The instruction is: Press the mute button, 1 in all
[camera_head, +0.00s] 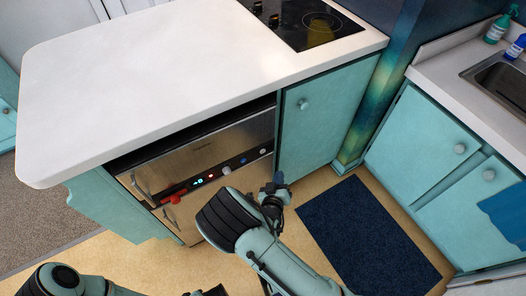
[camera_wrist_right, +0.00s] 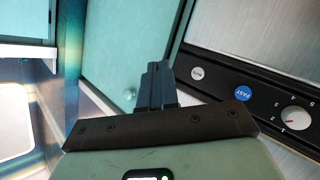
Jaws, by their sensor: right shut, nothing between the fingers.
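The oven's control strip has a round grey button (camera_wrist_right: 197,73), whose small lettering I cannot read; I take it as the mute button. It is at the right end of the strip in the head view (camera_head: 262,152). A blue button (camera_wrist_right: 243,93) and a white dial (camera_wrist_right: 296,117) sit beside it. My right gripper (camera_head: 278,181) is shut and empty, in front of the oven and just below and right of the grey button. Its fingers (camera_wrist_right: 156,82) are apart from the button in the wrist view. My left gripper (camera_head: 207,291) shows only partly at the bottom edge.
A dark blue mat (camera_head: 365,235) lies on the floor.

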